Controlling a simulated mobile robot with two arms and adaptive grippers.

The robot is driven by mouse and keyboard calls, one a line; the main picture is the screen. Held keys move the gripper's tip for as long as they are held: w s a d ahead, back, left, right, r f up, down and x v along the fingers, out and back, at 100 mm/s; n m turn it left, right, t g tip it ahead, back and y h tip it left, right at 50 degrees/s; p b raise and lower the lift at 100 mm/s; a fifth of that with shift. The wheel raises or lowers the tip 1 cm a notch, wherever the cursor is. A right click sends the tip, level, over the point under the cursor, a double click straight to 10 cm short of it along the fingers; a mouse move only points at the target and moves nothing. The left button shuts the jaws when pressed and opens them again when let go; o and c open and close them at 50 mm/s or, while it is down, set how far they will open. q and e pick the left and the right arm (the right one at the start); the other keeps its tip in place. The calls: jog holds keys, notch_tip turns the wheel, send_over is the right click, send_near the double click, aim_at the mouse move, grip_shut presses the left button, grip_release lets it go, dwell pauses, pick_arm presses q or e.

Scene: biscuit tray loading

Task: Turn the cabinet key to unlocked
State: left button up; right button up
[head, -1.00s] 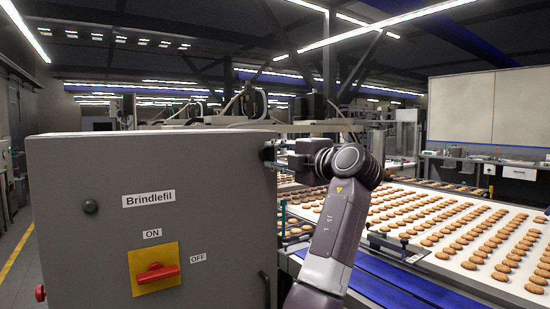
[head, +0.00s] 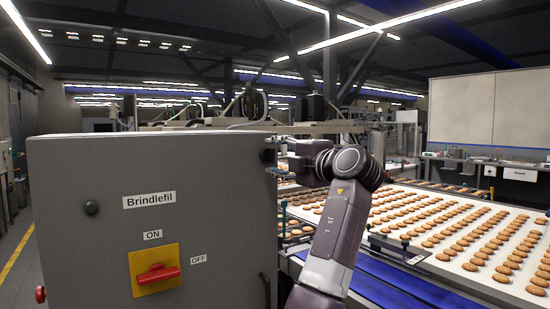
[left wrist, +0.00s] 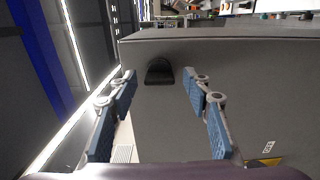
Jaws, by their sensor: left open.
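The grey cabinet (head: 110,245), labelled Brindlefil, fills the left of the head view. In the left wrist view, a black knob-like piece, perhaps the key (left wrist: 159,72), sticks out from a grey cabinet face (left wrist: 200,62). My left gripper (left wrist: 160,82) is open, with one blue-padded finger to each side of this piece and gaps between. In the head view, the left gripper (head: 275,158) is at the cabinet's upper right edge, its fingers small and partly hidden. The right gripper is not seen.
A red rotary switch (head: 155,273) on a yellow plate, with ON and OFF labels, is low on the cabinet front. A biscuit conveyor (head: 455,225) with rows of biscuits lies to the right. A blue band (head: 400,290) runs along its near side.

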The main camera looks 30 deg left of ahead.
pick_arm(q)
jog(key=v, duration=1.2)
